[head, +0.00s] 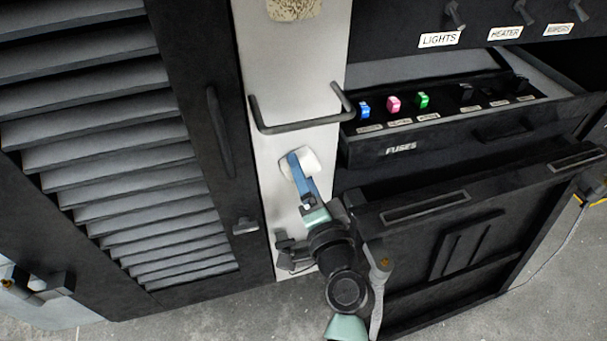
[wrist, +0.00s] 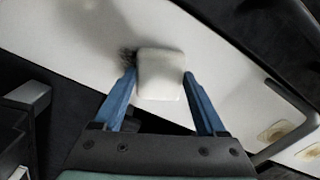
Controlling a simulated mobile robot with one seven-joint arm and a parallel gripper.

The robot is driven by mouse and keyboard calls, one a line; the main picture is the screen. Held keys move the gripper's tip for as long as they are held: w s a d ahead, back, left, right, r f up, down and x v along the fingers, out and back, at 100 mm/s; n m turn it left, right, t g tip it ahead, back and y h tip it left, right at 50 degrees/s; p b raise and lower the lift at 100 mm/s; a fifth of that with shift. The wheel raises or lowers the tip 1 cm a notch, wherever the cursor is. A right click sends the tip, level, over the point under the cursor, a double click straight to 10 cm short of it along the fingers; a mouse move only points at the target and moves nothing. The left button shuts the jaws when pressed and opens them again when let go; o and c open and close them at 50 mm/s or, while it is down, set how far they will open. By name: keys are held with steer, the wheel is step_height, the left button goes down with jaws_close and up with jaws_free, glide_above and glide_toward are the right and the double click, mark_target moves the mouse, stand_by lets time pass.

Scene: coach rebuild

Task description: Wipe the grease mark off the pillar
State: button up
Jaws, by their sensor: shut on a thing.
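The pale pillar (head: 273,190) stands upright between the louvred door and the fuse panel; it crosses the wrist view (wrist: 222,75) as a slanted band. My gripper (head: 298,165) is shut on a white pad (head: 310,160), with one blue finger on either side of it in the wrist view (wrist: 159,80). The pad is in front of the pillar's face, at or very near it; I cannot tell if they touch. A dark, smudgy grease mark (wrist: 127,56) shows at the pad's upper left edge. The pad may hide part of it. It is hidden in the head view.
A dark bar handle (head: 300,126) sticks out across the pillar above the pad. A mottled tan patch (head: 293,8) is higher up. The open fuse drawer (head: 440,140) and a dark panel (head: 450,240) are at right, the louvred door (head: 130,150) at left.

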step_height(320, 180, down, 7)
steer(key=b, duration=0.7)
steer(key=shift+r, duration=0.2)
steer(key=shift+v, duration=2.95)
steer(key=b+v, duration=0.1)
steer(key=v, duration=0.2)
steer(key=shift+r, duration=0.1)
steer(key=shift+w, duration=0.15)
steer(key=x, duration=0.6)
steer(key=shift+w, duration=0.35)
